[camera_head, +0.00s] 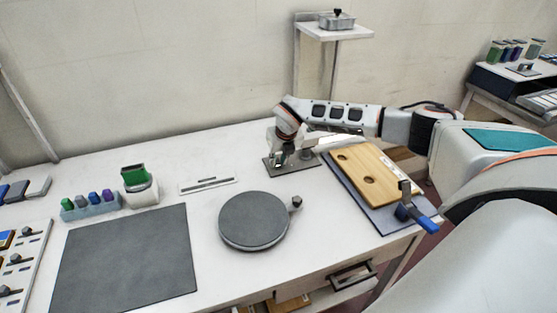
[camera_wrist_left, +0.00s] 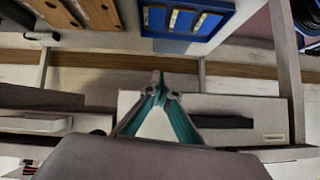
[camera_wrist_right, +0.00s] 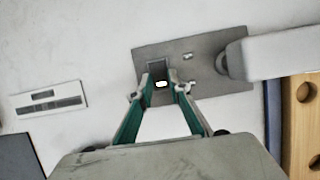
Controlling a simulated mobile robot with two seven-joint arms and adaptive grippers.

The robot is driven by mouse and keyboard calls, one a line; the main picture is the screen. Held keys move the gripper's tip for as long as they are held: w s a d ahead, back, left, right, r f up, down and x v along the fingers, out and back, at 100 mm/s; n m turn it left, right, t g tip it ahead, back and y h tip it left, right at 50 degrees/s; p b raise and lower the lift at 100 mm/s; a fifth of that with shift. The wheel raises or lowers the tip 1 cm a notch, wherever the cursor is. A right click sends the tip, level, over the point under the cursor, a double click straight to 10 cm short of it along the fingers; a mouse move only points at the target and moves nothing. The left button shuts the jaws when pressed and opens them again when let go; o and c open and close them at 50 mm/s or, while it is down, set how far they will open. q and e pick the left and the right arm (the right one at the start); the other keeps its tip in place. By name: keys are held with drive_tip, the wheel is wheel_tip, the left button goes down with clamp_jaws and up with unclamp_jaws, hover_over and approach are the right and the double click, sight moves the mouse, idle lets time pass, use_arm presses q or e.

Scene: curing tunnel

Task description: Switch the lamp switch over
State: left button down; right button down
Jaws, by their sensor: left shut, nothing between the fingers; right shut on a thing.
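The lamp switch (camera_wrist_right: 158,68) is a small dark piece on a grey base plate (camera_wrist_right: 208,62). The plate also shows at the back of the table in the head view (camera_head: 272,167). My right gripper (camera_wrist_right: 161,84) reaches down over the plate and is shut on the switch; its fingertips hide much of it, so I cannot tell which way it is set. A white arm (camera_wrist_right: 288,52), likely the lamp's, extends right from a grey post on the plate. My left gripper (camera_wrist_left: 157,82) is shut and empty, in front of shelves and drawers; the head view does not show it.
A wooden board with holes (camera_head: 370,172) and a blue-handled clamp (camera_head: 415,217) are to the right. A round dark turntable (camera_head: 253,220) stands in front of the plate. A slotted white strip (camera_head: 208,185) and a dark mat (camera_head: 125,258) are to the left.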

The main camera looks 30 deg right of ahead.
drive_tip(key=shift+w, duration=0.1)
drive_tip(key=shift+w+g, duration=0.1)
drive_tip(key=shift+g, duration=0.2)
drive_tip(key=shift+w+d+r+g+y, duration=0.1)
drive_tip(key=shift+g+y, duration=0.05)
drive_tip(key=shift+g, duration=0.35)
drive_tip(key=shift+w+d+g+y, duration=0.1)
drive_tip(key=shift+g+y, duration=0.05)
drive_tip(key=shift+g, duration=0.35)
drive_tip(key=c, duration=1.9)
unclamp_jaws()
drive_tip(key=shift+a, duration=0.1)
